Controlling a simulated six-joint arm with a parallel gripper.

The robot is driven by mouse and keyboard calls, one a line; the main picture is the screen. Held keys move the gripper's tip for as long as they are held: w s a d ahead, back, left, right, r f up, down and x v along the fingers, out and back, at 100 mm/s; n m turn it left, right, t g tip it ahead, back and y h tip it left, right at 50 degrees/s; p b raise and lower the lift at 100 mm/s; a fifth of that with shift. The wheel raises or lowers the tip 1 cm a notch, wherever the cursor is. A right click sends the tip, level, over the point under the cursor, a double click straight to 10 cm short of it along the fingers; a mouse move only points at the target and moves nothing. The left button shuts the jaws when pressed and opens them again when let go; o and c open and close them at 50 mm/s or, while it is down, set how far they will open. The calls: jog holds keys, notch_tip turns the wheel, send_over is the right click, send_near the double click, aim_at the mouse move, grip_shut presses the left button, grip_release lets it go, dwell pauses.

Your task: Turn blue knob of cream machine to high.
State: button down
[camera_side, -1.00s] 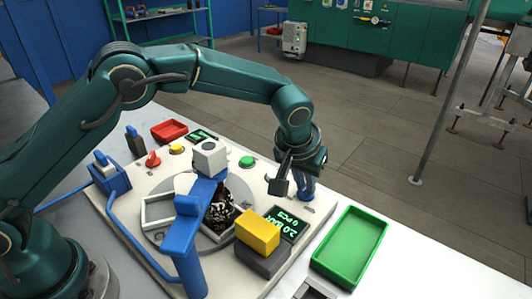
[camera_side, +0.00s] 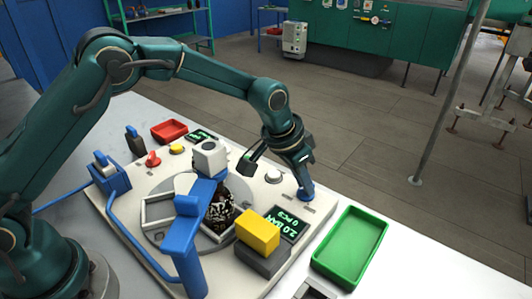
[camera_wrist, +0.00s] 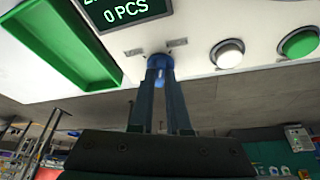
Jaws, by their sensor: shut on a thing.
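The cream machine (camera_side: 322,205) is a flat panel with several controls on it. The blue knob (camera_side: 305,194) sits near its right corner in the side view, and it also shows in the wrist view (camera_wrist: 160,63). My gripper (camera_side: 304,184) reaches down onto the knob from above and is tilted. In the wrist view my gripper (camera_wrist: 160,82) has its two fingers shut on the blue knob, one on each side. The fingers hide part of the knob, and I cannot read its setting. Small dark marks lie on the panel beside the knob.
A white button (camera_side: 273,176) is beside the knob, with a green button (camera_wrist: 300,42) farther along. A dark display (camera_side: 286,222) stands near a yellow block (camera_side: 258,232). A green tray (camera_side: 350,246) is right of the machine. A blue frame (camera_side: 192,238) rises at the front.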

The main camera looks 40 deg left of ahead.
jog(key=shift+w+a+m+g+h, duration=0.15)
jog(key=shift+m+h, duration=0.25)
jog(key=shift+m, duration=0.75)
jog(key=shift+m+g+h, duration=0.25)
jog(key=shift+m+h, duration=0.15)
jog(key=shift+m, duration=0.75)
jog(key=c, duration=0.9)
grip_release()
jog(key=shift+v, duration=2.55)
